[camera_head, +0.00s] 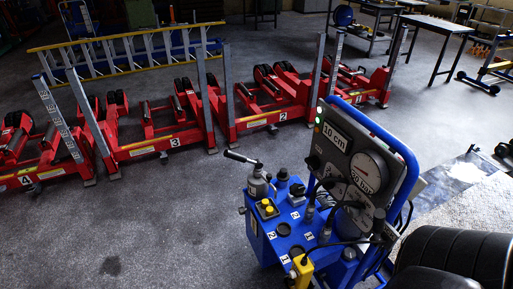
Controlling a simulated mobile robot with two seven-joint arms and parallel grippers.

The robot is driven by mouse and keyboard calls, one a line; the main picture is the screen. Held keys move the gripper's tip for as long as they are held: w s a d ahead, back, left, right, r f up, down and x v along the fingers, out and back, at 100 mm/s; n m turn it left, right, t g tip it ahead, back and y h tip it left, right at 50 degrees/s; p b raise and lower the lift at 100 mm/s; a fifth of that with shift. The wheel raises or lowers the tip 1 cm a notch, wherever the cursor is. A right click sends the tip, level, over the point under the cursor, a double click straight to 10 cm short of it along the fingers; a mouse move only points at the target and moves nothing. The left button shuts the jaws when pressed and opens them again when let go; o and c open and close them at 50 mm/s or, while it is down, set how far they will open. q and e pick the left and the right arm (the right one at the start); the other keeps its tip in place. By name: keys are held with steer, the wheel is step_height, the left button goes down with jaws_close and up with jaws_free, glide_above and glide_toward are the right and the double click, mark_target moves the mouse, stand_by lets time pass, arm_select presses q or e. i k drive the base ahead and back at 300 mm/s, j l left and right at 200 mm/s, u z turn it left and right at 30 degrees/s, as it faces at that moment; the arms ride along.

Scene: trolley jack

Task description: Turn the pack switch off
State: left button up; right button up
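A blue power pack (262,240) on the floor fills the lower middle. Its tilted grey panel (345,155) has a display reading "10 cm" (334,135) and a round gauge (364,172) that seems to read "60 bar". A small green light (318,120) glows at the panel's left edge. On the pack's top are a box with yellow buttons (267,208), a black knob or switch (297,190), and several numbered ports. I cannot tell which control is the pack switch, or its position. Neither of my grippers is in view.
Red jack units numbered 4 (40,172), 3 (165,142) and 2 (275,112), plus another, stand behind the pack. Large black rounded shapes (455,255) fill the lower right. Floor (130,240) left of the pack is clear.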

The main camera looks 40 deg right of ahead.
mark_target(313, 162)
steer(key=i+j, duration=0.15)
steer(key=i, duration=0.25)
steer(key=i+j, duration=0.15)
steer(key=i, duration=0.25)
steer(key=i+j, duration=0.15)
steer(key=i, duration=0.25)
steer(key=i+z, duration=0.25)
steer(key=z, duration=0.15)
steer(key=i+z, duration=0.4)
steer(key=i+j+z, duration=0.15)
steer(key=z, duration=0.25)
steer(key=i+j+z, duration=0.1)
steer(key=z, duration=0.3)
steer(key=i+j+z, duration=0.2)
steer(key=z, duration=0.2)
steer(key=i+j+z, duration=0.2)
steer(key=z, duration=0.15)
steer(key=i+j+z, duration=0.15)
steer(key=z, duration=0.2)
steer(key=i+j+z, duration=0.15)
steer(key=z, duration=0.2)
steer(key=i+j+z, duration=0.1)
steer(key=j+z, duration=0.15)
steer(key=z, duration=0.15)
steer(key=i+j+z, duration=0.35)
steer(key=i+j, duration=0.15)
